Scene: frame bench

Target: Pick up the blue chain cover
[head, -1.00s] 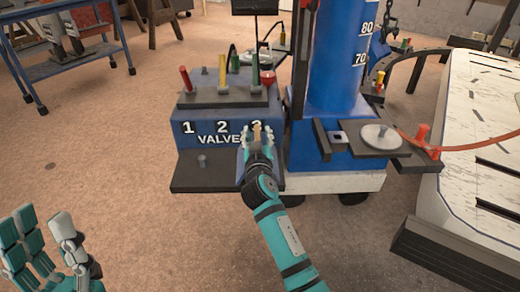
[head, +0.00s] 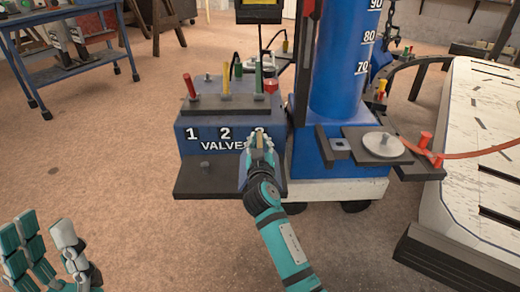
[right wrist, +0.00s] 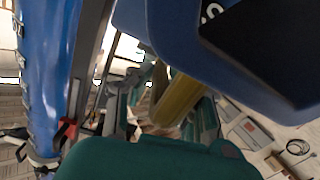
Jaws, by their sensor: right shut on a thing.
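No part in view is plainly the blue chain cover. A blue part (head: 381,56) below a hanging chain shows partly behind the blue column in the head view; I cannot tell if it is the cover. My right gripper (head: 259,144) is at the front right of the blue valve box (head: 190,150), over its number 3. It is shut on a yellowish rod (right wrist: 176,100), seen between its fingers in the right wrist view. My left gripper (head: 50,240) is open and empty at the lower left, apart from everything.
The valve box carries red, yellow and green levers and has a dark shelf (head: 205,187) at its foot. The tall blue column (head: 340,80) stands right of it on a wheeled base. A pale slotted table (head: 480,150) is at right, a blue cart (head: 75,65) at upper left. Floor at left is clear.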

